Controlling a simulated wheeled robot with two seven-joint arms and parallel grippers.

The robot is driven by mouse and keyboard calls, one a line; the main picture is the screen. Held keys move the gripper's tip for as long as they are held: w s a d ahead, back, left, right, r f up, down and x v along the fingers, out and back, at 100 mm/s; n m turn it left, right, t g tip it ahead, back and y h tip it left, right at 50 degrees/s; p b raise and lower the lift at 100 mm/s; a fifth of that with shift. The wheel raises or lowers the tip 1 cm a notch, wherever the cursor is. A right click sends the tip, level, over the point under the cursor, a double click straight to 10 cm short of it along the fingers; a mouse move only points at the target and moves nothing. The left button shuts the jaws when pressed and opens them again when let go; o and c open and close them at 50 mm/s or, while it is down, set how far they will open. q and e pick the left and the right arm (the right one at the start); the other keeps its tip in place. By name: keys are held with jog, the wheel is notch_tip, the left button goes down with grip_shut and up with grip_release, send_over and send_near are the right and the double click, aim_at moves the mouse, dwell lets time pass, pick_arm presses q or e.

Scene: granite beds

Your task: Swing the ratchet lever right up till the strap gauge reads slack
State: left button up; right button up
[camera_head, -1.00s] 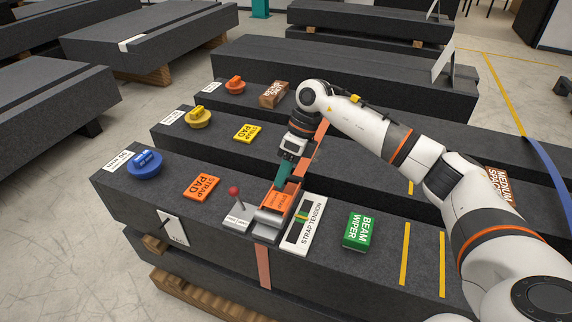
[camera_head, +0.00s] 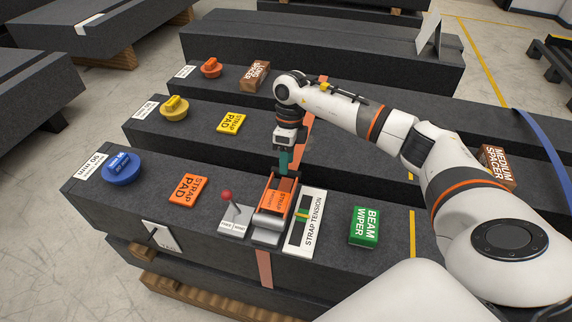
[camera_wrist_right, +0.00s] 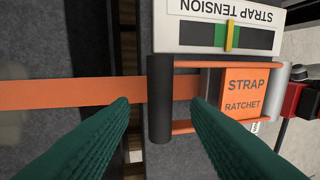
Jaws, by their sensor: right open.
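The orange strap ratchet (camera_head: 270,205) sits on the nearest granite beam, with an orange strap (camera_wrist_right: 70,92) running out from it. Its lever is an orange frame ending in a dark round grip bar (camera_wrist_right: 160,115), lying low in the right wrist view. My right gripper (camera_wrist_right: 160,100) is open, its green fingers either side of the bar; contact cannot be told. In the head view the right gripper (camera_head: 284,162) points down at the ratchet's far end. The strap tension gauge (camera_head: 305,222) lies beside the ratchet; its yellow marker (camera_wrist_right: 230,37) stands over the green band. My left gripper is out of view.
A red-knobbed control box (camera_head: 235,221) stands close left of the ratchet. An orange strap pad (camera_head: 187,190) and blue knob (camera_head: 122,169) lie further left, a green beam wiper (camera_head: 365,227) to the right. More beams (camera_head: 330,145) lie behind.

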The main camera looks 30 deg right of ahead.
jog(key=shift+s+a+f, duration=0.15)
jog(key=shift+s+f, duration=0.05)
jog(key=shift+f, duration=0.95)
jog(key=shift+c, duration=0.9)
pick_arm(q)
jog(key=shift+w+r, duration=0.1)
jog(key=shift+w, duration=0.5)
pick_arm(e)
grip_shut()
